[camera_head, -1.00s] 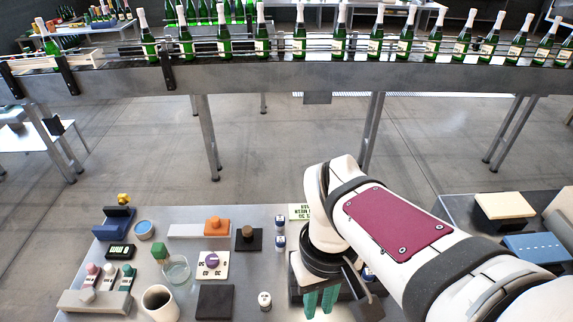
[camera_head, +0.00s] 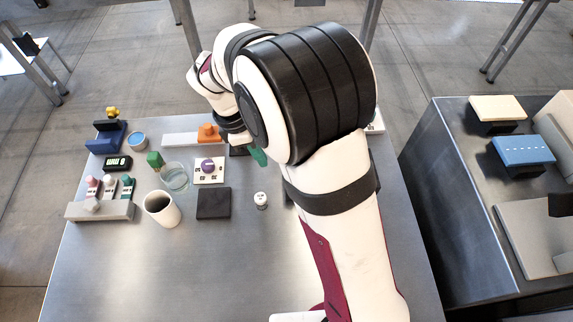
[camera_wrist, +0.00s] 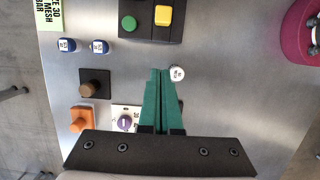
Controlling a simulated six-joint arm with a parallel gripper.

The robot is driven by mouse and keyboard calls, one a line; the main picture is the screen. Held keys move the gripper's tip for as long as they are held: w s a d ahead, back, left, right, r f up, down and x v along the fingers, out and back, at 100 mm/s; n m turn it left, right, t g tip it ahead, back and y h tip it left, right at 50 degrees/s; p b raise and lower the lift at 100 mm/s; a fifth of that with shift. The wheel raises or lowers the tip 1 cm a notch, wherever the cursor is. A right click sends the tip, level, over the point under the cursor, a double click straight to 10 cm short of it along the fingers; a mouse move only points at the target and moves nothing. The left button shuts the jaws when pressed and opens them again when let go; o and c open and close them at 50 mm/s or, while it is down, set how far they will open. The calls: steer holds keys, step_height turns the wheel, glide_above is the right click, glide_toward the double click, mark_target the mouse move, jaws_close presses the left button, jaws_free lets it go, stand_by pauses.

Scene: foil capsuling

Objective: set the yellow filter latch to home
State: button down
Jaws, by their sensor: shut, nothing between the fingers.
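My gripper (camera_head: 259,156) has long green fingers. In the wrist view the fingers (camera_wrist: 161,72) are shut together, with nothing between them, over the bench beside a small white-capped item (camera_wrist: 177,73). A yellow square piece (camera_wrist: 163,16) sits on a dark panel (camera_wrist: 150,34) at the top of the wrist view, next to a green round button (camera_wrist: 129,23), apart from my fingers. My arm hides that panel in the head view. I cannot tell from markings which yellow piece is the latch.
Near the fingers are a purple dial (camera_wrist: 124,123), a brown knob (camera_wrist: 92,89) and an orange piece (camera_wrist: 81,119). A white cup (camera_head: 162,209), a glass (camera_head: 175,176) and a dark square (camera_head: 213,204) stand left of my arm. The bench front is clear.

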steer(key=d+f, duration=0.1)
steer(key=f, duration=0.1)
steer(key=d+f, duration=0.3)
steer(key=f, duration=0.1)
steer(key=shift+d+f, duration=0.2)
steer(key=shift+d, duration=0.65)
steer(key=shift+d, duration=0.1)
steer(key=shift+d, duration=1.4)
steer(key=shift+a, duration=0.1)
steer(key=a+r, duration=0.6)
steer(key=r, duration=0.3)
steer(key=shift+a+r, duration=0.15)
steer(key=shift+r, duration=0.25)
